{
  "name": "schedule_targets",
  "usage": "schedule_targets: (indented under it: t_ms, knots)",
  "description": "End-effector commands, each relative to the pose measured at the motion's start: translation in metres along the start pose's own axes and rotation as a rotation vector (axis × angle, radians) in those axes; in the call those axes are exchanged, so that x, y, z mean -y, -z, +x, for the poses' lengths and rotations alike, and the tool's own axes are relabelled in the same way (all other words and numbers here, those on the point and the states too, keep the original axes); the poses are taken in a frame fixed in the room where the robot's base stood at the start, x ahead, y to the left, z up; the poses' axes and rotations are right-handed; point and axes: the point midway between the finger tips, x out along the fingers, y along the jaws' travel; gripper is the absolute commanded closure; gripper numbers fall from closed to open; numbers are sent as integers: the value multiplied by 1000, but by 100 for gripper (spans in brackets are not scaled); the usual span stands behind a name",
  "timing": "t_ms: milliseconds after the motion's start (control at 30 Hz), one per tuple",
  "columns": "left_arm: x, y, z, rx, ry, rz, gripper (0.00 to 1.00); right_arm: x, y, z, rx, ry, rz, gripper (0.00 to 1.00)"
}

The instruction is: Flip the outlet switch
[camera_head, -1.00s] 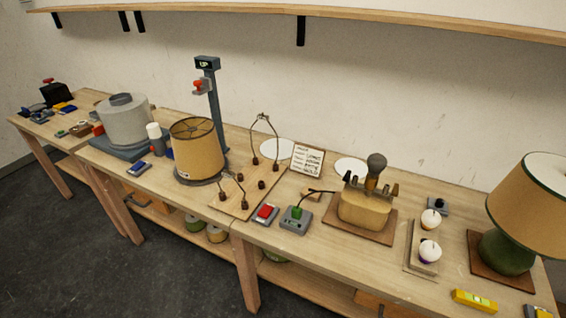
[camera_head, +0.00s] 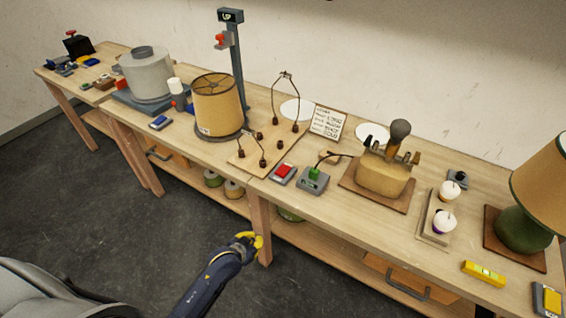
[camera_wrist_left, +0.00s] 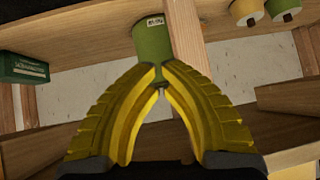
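A grey outlet box (camera_head: 313,181) with a green plug (camera_head: 315,173) in its top sits near the bench's front edge, in the middle of the head view. A dark cable runs from the plug toward the tan lamp base (camera_head: 382,176). A grey box with a red top (camera_head: 283,174) lies just left of it. The switch's position is too small to tell. My left gripper (camera_head: 254,241), with yellow fingers, is in front of the bench and below its top, apart from the outlet. Its fingertips (camera_wrist_left: 161,68) come together in the wrist view with nothing held. My right gripper is not in view.
The wooden bench's front edge (camera_head: 330,213) lies between my left gripper and the outlet. A wired terminal board (camera_head: 265,148) and a tan lampshade (camera_head: 217,104) stand left of the outlet. A green spool (camera_wrist_left: 151,42) shows beyond the fingers on the lower shelf.

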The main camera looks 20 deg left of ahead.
Motion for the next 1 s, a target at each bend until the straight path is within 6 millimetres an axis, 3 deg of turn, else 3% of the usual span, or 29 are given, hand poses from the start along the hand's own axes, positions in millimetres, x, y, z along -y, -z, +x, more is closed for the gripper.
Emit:
schedule_targets:
  t_ms: [33, 200, 533, 733, 1000]
  knots:
    - [4, 31, -9, -45, 0, 2, 100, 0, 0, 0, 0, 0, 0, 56]
    - [11, 116, -46, -169, -5, 11, 100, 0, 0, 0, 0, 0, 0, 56]
    - [18, 245, -112, -397, -51, -18, 100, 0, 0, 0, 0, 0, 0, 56]
    - [20, 289, -134, -490, -92, -56, 100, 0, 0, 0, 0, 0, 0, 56]
    - [20, 302, -141, -519, -106, -67, 100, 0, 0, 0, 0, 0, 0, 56]
